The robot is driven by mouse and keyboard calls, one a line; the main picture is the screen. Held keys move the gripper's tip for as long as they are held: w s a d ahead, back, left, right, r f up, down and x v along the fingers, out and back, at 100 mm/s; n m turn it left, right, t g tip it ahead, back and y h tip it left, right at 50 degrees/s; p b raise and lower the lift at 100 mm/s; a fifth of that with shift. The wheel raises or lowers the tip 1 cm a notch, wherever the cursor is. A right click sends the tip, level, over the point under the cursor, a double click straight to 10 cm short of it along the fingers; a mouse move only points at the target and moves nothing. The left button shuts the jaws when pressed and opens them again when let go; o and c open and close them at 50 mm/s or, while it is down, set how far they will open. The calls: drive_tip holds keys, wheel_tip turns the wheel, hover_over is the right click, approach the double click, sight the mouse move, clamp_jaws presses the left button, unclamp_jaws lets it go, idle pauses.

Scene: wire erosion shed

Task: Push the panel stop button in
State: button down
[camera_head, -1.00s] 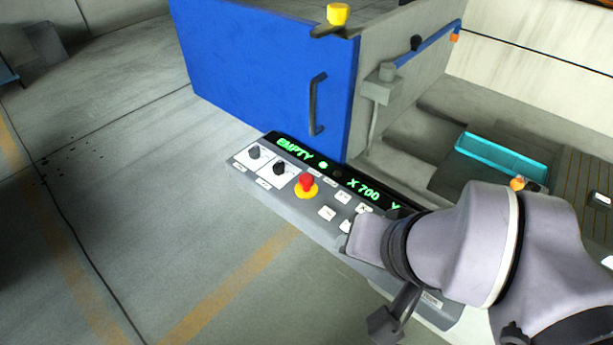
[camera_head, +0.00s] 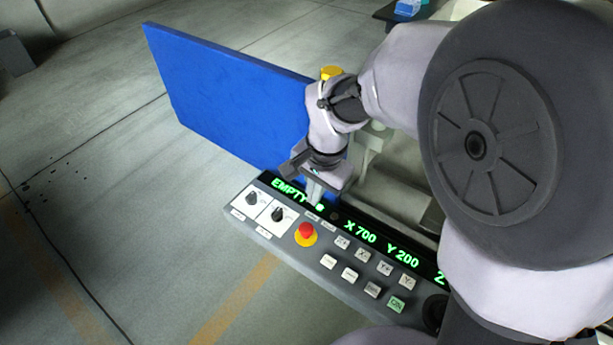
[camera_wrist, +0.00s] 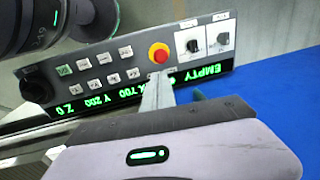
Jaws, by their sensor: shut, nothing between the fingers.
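The stop button is a red mushroom head (camera_head: 306,231) on a yellow ring, set in the control panel (camera_head: 275,237). In the wrist view the red button (camera_wrist: 158,53) shows just beyond my fingertips. My gripper (camera_head: 315,200) is shut and empty, with its fingers pointing down over the panel's display strip. In the head view the fingertips are a little behind the button. In the wrist view my gripper (camera_wrist: 157,78) reaches close to the yellow ring. Whether it touches anything cannot be told. The button is not covered in either view.
The display (camera_head: 362,233) shows green text. A tall blue door (camera_head: 225,95) stands close behind my gripper. The floor in front of the panel is clear.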

sight(307, 228)
drive_tip(key=f+b, duration=0.2)
drive_tip(key=f, duration=0.2)
drive_tip(key=w+a+f+b, duration=0.1)
drive_tip(key=f+b, duration=0.1)
drive_tip(key=f, duration=0.3)
drive_tip(key=f+b, duration=0.2)
drive_tip(key=f, duration=0.3)
drive_tip(key=shift+w+a, duration=0.15)
drive_tip(key=shift+w, duration=0.05)
